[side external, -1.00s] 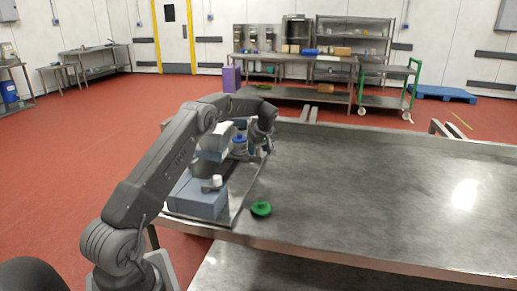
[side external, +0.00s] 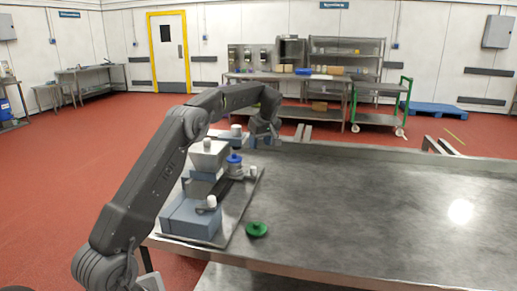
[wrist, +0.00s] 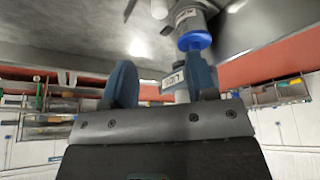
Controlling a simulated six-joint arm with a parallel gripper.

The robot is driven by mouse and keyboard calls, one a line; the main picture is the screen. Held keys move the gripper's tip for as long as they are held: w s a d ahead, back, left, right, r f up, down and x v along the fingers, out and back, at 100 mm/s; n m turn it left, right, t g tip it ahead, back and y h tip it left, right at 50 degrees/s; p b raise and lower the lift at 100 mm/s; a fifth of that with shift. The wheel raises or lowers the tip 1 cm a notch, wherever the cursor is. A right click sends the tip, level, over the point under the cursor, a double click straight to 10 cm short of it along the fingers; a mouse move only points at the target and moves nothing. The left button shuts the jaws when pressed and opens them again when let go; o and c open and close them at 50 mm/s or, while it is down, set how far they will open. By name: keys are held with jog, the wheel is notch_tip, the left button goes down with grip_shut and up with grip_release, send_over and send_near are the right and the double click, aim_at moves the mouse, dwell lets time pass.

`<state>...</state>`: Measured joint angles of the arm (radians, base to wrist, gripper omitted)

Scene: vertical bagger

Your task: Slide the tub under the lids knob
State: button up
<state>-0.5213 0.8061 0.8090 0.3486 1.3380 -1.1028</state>
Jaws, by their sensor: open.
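My gripper (side external: 264,141) is open, at the far end of the bagger in the side view. In the wrist view its two blue fingers (wrist: 160,78) stand apart, with a station labelled LIDS (wrist: 173,80) showing behind the gap. I cannot tell whether they touch it. A white knob (side external: 236,129) stands on a blue-grey block at the back of the bagger; I cannot tell if it is the lids knob. A round blue-topped part (side external: 234,159) sits mid-bagger and shows in the wrist view (wrist: 194,40). I cannot identify the tub for certain.
The bagger stands on a metal tray (side external: 228,222) at the left of the steel table (side external: 370,210). A white-knobbed hopper (side external: 207,153) rises from it. A green disc (side external: 257,230) lies beside the tray. The table's right side is clear.

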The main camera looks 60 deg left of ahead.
aim_at(253, 167)
jog(key=shift+d+f+y, duration=0.2)
jog(key=shift+d+y, duration=0.1)
jog(key=shift+d, duration=0.05)
jog(key=shift+c, duration=1.2)
jog(key=d+f+y, duration=0.1)
jog(key=y, duration=0.1)
jog(key=d+f+y, duration=0.1)
jog(key=d, duration=0.1)
jog(key=shift+d+f+y, duration=0.25)
jog(key=shift+d+y, duration=0.05)
jog(key=shift+y, duration=0.1)
jog(key=shift+c, duration=0.2)
jog(key=x, duration=1.3)
jog(key=shift+a+f, duration=0.2)
jog(key=shift+a, duration=0.1)
jog(key=shift+c, duration=0.4)
grip_shut()
